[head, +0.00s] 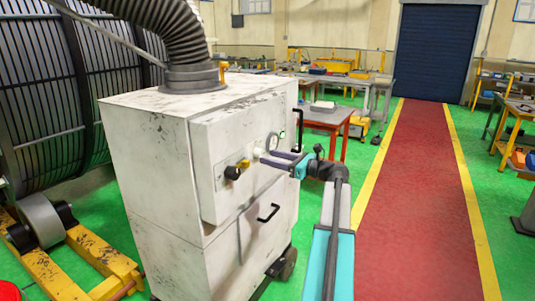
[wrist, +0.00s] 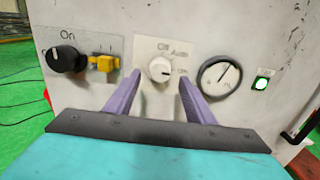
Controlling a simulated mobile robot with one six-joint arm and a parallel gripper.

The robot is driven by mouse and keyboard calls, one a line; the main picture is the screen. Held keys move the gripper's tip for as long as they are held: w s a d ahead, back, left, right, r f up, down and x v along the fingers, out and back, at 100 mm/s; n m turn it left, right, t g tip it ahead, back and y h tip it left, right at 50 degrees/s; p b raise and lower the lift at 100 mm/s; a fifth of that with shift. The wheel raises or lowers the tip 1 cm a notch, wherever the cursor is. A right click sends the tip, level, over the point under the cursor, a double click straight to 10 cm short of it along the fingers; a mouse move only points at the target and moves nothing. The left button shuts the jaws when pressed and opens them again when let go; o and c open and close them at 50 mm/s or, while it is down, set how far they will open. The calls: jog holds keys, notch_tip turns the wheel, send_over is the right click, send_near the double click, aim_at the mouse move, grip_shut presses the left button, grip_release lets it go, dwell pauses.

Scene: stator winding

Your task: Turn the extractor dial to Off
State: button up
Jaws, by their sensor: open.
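The extractor is a worn white cabinet (head: 150,180) with a grey ribbed hose on top. Its small white dial (wrist: 160,70) sits on a pale plate with the labels Off, Auto and a third one on the right that looks like On. Its mark seems to point right, toward that third label, but it is too small to be sure. My gripper (wrist: 159,76) is open, its two purple fingers on either side of the dial. I cannot tell whether they touch it. In the head view my gripper (head: 264,157) reaches the panel from the right.
Left of the dial are a black knob (wrist: 68,59) and a yellow switch (wrist: 103,63). Right of it are a round gauge (wrist: 219,76) and a lit green button (wrist: 262,83). A black handle (head: 268,213) is below. The red walkway (head: 420,200) is clear.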

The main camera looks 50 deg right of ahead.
aim_at(262, 155)
jog(key=shift+p+x, duration=0.35)
jog(key=shift+x, duration=1.35)
